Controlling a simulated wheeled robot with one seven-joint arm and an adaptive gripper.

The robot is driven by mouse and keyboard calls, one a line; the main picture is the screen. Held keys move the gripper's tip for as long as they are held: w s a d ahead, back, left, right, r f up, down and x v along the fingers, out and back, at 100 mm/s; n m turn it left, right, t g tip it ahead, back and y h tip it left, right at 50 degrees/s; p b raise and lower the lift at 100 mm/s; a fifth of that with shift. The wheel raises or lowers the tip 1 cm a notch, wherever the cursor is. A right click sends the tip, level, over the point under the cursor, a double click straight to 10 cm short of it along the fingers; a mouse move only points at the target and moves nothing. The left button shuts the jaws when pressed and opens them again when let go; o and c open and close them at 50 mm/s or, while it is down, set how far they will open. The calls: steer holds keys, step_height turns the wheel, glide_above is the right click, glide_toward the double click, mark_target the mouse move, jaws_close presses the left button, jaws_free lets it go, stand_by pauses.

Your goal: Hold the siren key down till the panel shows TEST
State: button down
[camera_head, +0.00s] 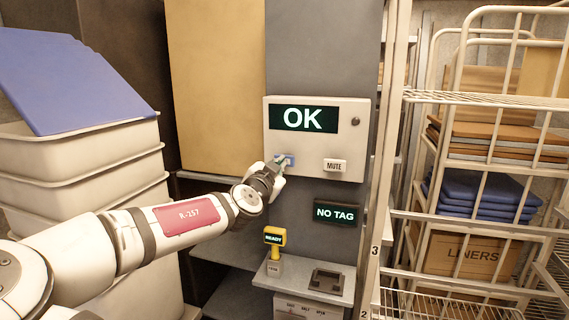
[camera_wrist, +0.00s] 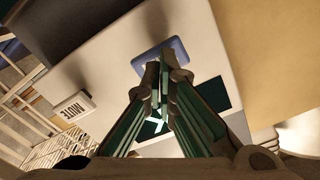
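The white wall panel (camera_head: 318,150) has a dark display (camera_head: 303,118) reading OK. A blue key (camera_head: 287,160), which I take for the siren key, sits at the panel's lower left; its label is not readable. It also shows in the wrist view (camera_wrist: 176,46), just beyond my fingertips. My gripper (camera_head: 277,163) is at this key, its fingertips together with nothing seen between them. In the wrist view my fingertips (camera_wrist: 160,72) overlap the key's lower edge; I cannot tell whether they press it. The fingers partly hide the display in that view.
A white MUTE key (camera_head: 334,166) is right of the blue key. Below are a NO TAG display (camera_head: 337,213), a yellow READY device (camera_head: 274,237) and a small shelf (camera_head: 302,277). Stacked white bins (camera_head: 80,150) stand left, a wire rack (camera_head: 480,100) right.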

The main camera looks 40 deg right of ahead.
steer(key=shift+x, duration=1.2)
stand_by(2.6)
steer(key=shift+s, duration=0.1)
stand_by(1.2)
steer(key=p+v, duration=0.2)
steer(key=v, duration=0.5)
steer(key=shift+p, duration=0.3)
stand_by(0.6)
